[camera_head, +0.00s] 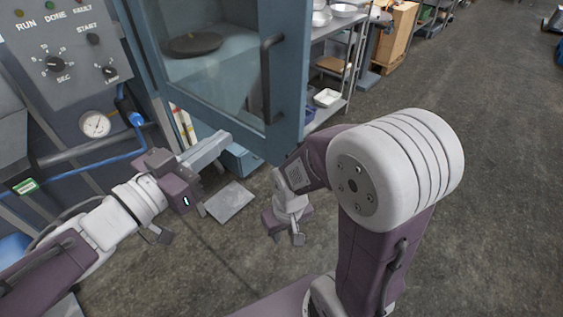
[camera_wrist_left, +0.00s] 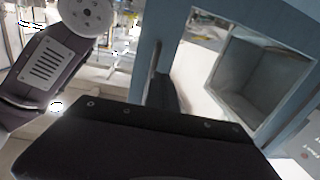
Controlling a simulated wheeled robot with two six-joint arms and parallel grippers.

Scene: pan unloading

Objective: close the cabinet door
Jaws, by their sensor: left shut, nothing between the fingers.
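The cabinet door (camera_head: 285,148) is a blue frame with a glass pane and a dark vertical handle (camera_head: 266,80). It stands swung open toward me. The door frame (camera_wrist_left: 176,48) and handle (camera_wrist_left: 153,72) also show in the left wrist view. My left gripper (camera_head: 218,143) is shut and empty, low by the door's lower edge on the panel side; whether it touches the door cannot be told.
A control panel (camera_head: 70,55) with knobs, a gauge (camera_head: 96,124) and blue hose is at the left. A dark round pan (camera_head: 192,44) shows through the glass. Metal shelves (camera_head: 345,60) stand behind the door.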

